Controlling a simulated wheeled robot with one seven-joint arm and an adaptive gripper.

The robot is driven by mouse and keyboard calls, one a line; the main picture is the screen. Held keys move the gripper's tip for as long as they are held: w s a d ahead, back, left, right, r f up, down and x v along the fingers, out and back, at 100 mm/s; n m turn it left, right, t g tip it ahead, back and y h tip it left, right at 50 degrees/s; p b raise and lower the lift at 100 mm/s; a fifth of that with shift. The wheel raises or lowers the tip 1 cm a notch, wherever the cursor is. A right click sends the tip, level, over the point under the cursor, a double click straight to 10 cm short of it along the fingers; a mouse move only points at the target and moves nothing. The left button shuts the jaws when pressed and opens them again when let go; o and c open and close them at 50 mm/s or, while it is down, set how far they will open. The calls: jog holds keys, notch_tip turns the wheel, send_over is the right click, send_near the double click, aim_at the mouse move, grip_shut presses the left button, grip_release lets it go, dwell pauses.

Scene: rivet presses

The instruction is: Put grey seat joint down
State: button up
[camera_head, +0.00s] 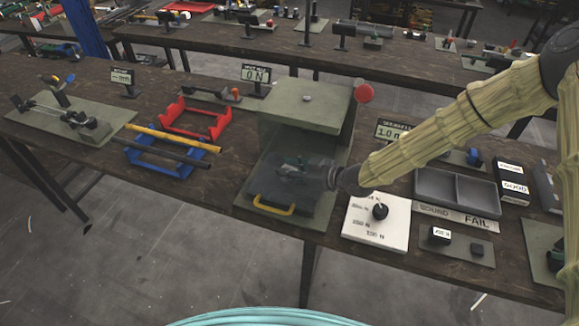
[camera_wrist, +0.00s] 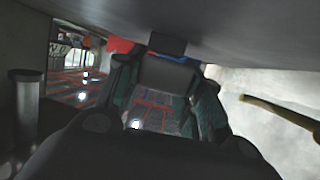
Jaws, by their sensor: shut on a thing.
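My gripper (camera_head: 293,168) reaches from the right into the press (camera_head: 308,112), under its grey-green top block and above its base. A see-through guard with a yellow handle (camera_head: 273,206) partly veils it in the head view. In the wrist view, my gripper (camera_wrist: 165,88) has its two dark fingers on either side of a grey piece (camera_wrist: 168,73), which appears to be the grey seat joint. It is shut on that piece. In the head view the piece is too small and veiled to make out. Whether it touches the surface below cannot be told.
A red knob (camera_head: 364,92) is at the press's upper right. A red rack (camera_head: 194,118) and a blue rack (camera_head: 160,158) stand to the left. A white board (camera_head: 376,228) with a black knob and a grey two-part tray (camera_head: 456,191) lie to the right.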

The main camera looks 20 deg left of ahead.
jog(key=shift+w, duration=0.1)
jog(key=shift+f+b, duration=0.25)
jog(key=shift+b, duration=0.05)
jog(key=o, duration=1.1)
jog(key=shift+r+p, duration=0.15)
jog(key=shift+p, duration=0.2)
